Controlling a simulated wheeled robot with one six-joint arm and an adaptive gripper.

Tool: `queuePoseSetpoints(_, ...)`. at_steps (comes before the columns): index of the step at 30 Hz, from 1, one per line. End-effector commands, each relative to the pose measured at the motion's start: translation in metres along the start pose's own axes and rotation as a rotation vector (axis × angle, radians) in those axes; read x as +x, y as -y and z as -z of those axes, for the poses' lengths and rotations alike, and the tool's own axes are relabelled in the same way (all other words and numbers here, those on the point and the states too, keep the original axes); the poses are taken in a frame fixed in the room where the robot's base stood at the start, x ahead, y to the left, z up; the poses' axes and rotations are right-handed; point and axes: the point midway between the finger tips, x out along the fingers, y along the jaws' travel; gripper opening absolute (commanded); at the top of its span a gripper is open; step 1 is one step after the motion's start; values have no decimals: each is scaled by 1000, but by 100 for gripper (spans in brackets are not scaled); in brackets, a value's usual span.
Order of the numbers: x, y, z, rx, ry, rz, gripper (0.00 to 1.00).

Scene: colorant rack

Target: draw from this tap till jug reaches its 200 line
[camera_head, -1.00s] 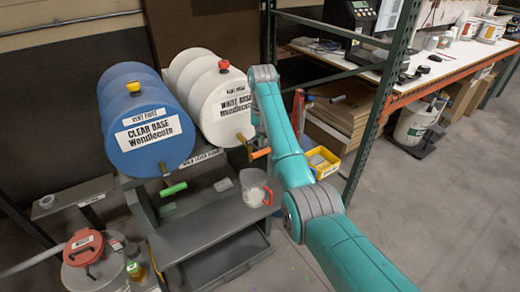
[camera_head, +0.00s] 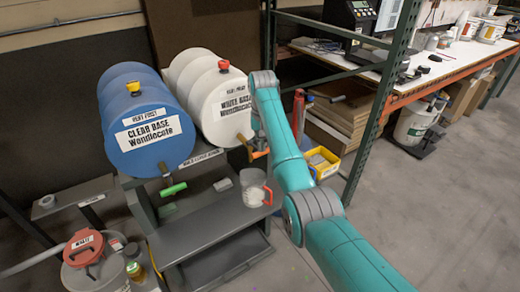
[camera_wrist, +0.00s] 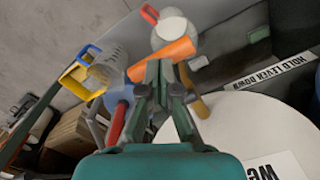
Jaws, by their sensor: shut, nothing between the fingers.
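The clear jug (camera_head: 253,178) with a red handle (camera_head: 267,196) stands on the grey shelf below the white drum's tap, with white liquid in its lower part. Its 200 line is too small to read. In the wrist view the jug (camera_wrist: 157,38) shows from above with a round white surface inside. The white drum (camera_head: 213,95) is labelled WHITE BASE. Its tap has an orange lever (camera_wrist: 161,59), also in the head view (camera_head: 259,154). My gripper (camera_wrist: 167,68) is shut and empty, with its fingertips at the lever; contact is unclear. In the head view my arm hides it.
A blue CLEAR BASE drum (camera_head: 150,130) with a green lever (camera_head: 173,189) is on the left. A red-lidded waste can (camera_head: 84,246) stands front left. A green rack post (camera_head: 386,100) and a yellow bin (camera_head: 322,162) are on the right.

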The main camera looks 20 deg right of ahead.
Motion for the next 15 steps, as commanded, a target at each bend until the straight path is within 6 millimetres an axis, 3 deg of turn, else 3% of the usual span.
queuePoseSetpoints(15,13,0,0,0,0,0,0)
